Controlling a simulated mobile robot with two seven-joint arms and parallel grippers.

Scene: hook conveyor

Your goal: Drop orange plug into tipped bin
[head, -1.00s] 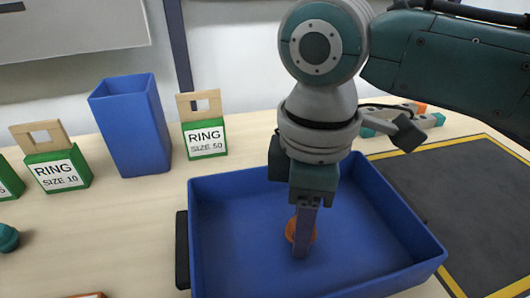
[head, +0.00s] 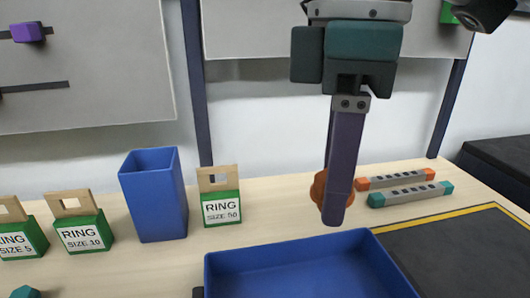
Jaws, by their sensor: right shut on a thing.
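My right gripper (head: 335,208) points down, shut on the orange plug (head: 318,190). The plug is rounded and mostly hidden behind the finger. It is held up in the air above the back part of the blue tray. The tall blue bin (head: 160,205) stands on the table to the left of the gripper, apart from it. Its open mouth shows at the top; I cannot tell how far it is tipped. My left gripper is not in view.
The blue tray (head: 285,262) lies in front; its visible inside is bare. Green RING blocks with wooden tops stand left (head: 82,232) and right (head: 222,208) of the bin. Orange-ended (head: 395,180) and teal-ended (head: 410,195) bars lie right. A dark yellow-edged mat (head: 470,255) is at right.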

